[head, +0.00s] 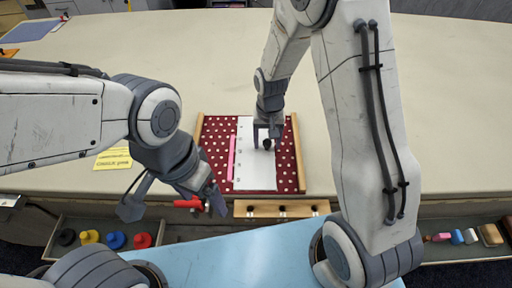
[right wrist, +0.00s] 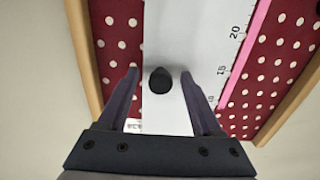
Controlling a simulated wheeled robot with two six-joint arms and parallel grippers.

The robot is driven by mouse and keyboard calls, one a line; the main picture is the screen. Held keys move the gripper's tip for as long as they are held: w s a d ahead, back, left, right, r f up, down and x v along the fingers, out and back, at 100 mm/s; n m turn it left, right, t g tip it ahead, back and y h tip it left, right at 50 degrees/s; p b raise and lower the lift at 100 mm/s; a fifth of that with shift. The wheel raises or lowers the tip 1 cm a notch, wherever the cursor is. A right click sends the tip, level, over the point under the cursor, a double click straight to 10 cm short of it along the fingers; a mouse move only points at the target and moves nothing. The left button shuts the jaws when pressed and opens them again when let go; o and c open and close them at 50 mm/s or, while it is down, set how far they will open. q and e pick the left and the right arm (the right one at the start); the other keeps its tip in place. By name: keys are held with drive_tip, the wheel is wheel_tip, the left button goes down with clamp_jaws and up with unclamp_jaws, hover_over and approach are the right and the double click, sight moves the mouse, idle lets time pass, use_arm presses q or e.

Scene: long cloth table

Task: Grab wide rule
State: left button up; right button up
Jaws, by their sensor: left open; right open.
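The wide rule (head: 257,170) is a long white plate lying flat on a dark red cloth with white dots. In the right wrist view the wide rule (right wrist: 170,30) shows scale marks near 15 and 20, and a black knob (right wrist: 160,80) stands on it. My right gripper (head: 267,134) is open above the rule. In the right wrist view its fingers (right wrist: 159,75) are on either side of the knob, with gaps showing; I cannot tell the height between them. My left gripper (head: 172,207) is open near the table's front edge, away from the rule.
A pink strip (head: 231,158) lies along the rule's left edge. Wooden bars (head: 298,150) flank the dotted cloth (head: 217,140). A red object (head: 187,203) is by my left gripper. A wooden holder (head: 246,208) is at the front edge. A yellow card (head: 113,159) lies left.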

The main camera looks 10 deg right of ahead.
clamp_jaws()
drive_tip(key=shift+r, duration=0.1)
